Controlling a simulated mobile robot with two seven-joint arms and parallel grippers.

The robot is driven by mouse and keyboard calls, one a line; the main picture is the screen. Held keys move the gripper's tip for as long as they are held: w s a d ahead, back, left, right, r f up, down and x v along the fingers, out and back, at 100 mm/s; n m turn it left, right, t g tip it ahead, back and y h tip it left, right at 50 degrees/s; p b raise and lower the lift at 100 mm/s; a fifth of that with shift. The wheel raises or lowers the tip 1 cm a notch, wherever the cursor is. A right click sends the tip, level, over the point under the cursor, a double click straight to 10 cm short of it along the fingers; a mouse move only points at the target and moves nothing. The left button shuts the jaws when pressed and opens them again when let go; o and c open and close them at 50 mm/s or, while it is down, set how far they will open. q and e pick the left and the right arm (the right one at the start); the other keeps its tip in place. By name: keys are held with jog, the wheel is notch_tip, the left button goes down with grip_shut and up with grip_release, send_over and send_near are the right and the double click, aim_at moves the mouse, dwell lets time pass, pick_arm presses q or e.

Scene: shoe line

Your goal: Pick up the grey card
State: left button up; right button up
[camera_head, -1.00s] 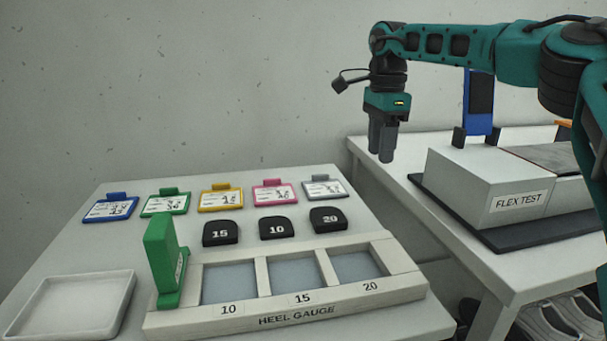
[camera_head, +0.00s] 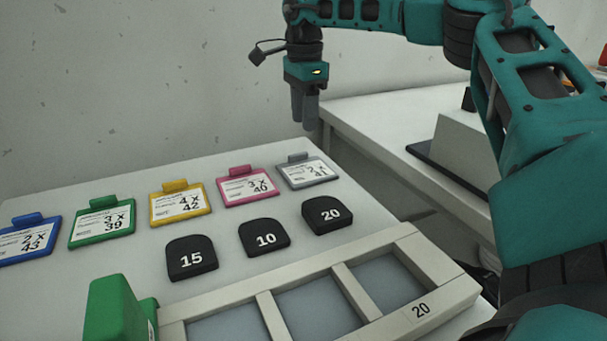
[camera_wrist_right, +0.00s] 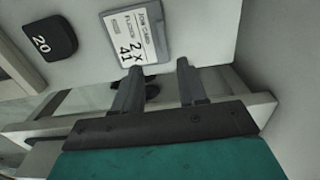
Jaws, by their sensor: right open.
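The grey card (camera_head: 307,173) lies on the table at the right end of a row of coloured cards, reading "2 x 41". It also shows in the right wrist view (camera_wrist_right: 163,25), at the top beyond the fingers. My right gripper (camera_head: 304,124) is above the table's back edge, just behind the card, pointing down and empty. Its fingers are apart in the right wrist view (camera_wrist_right: 157,77), with the card beyond them and not touched. My left gripper is not in view.
Pink (camera_head: 247,187), yellow (camera_head: 180,204), green (camera_head: 103,222) and blue (camera_head: 30,241) cards lie to the left. Black pads marked 15 (camera_head: 191,260), 10 (camera_head: 264,238) and 20 (camera_head: 327,215) lie in front. A second table (camera_head: 370,112) stands right.

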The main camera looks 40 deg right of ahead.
aim_at(301, 153)
jog(key=f, duration=0.2)
jog(key=f+b, duration=0.1)
jog(key=f, duration=0.2)
jog(key=f+b, duration=0.1)
jog(key=f, duration=0.2)
jog(key=shift+w+a, duration=0.1)
jog(key=shift+w, duration=0.2)
grip_shut()
